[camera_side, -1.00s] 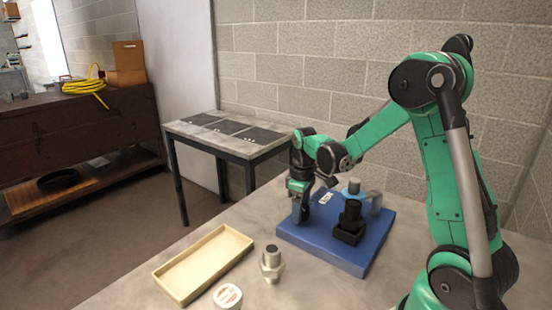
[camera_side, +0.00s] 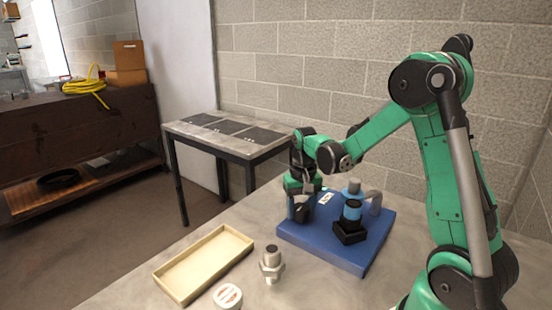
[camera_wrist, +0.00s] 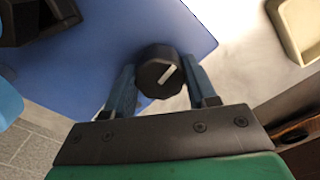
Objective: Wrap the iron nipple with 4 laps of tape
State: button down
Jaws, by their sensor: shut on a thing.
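A metal threaded fitting with a hex collar (camera_side: 271,264), which looks like the nipple, stands upright on the table, apart from my gripper. No tape wrap can be made out on it. A white round disc with red print (camera_side: 228,297), possibly the tape roll, lies at the front edge of the picture. My gripper (camera_side: 301,211) points down over the left part of the blue board (camera_side: 325,249). In the wrist view its jaws (camera_wrist: 163,88) are shut on a black faceted knob (camera_wrist: 157,72) with a white line on it.
A black block fixture (camera_side: 349,235) holding a blue cylinder (camera_side: 352,210) stands on the board, right of my gripper. A grey bent pipe (camera_side: 376,202) is behind it. An empty cream tray (camera_side: 193,291) lies left of the fitting.

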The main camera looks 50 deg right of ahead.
aim_at(301, 207)
jog(key=shift+m, duration=0.7)
jog(key=shift+c, duration=1.4)
grip_release()
jog(key=shift+r, duration=0.1)
jog(key=shift+r, duration=2.75)
